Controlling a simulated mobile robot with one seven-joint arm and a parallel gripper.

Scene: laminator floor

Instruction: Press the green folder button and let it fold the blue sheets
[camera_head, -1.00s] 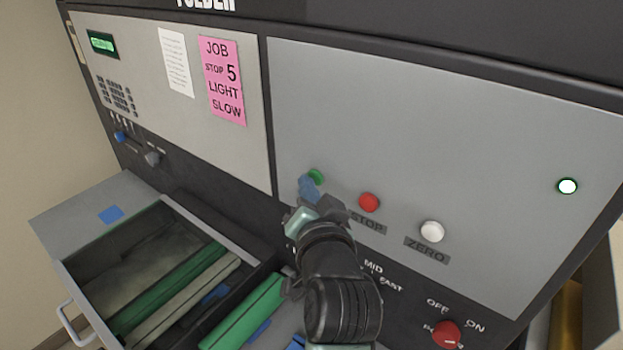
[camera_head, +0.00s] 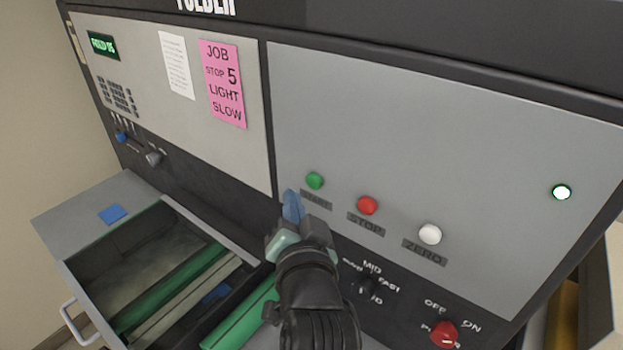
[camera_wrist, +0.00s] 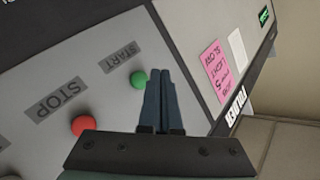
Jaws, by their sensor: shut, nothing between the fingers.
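The green START button (camera_head: 315,180) is on the folder's grey front panel, fully in view in the head view. It also shows in the wrist view (camera_wrist: 138,78), just left of the fingertips. My gripper (camera_head: 291,194) is shut and empty, its blue fingertips a little left of and below the button, apart from it in the picture. It shows in the wrist view too (camera_wrist: 159,72). The folder's small display (camera_head: 103,46) is lit green with text too small to read surely.
The red STOP button (camera_head: 367,205) and white ZERO button (camera_head: 430,234) sit right of the green one. A speed dial (camera_head: 366,284) and red power knob (camera_head: 443,334) are below. A lamp (camera_head: 562,192) glows at right. A pink job note (camera_head: 222,84) hangs on the left panel.

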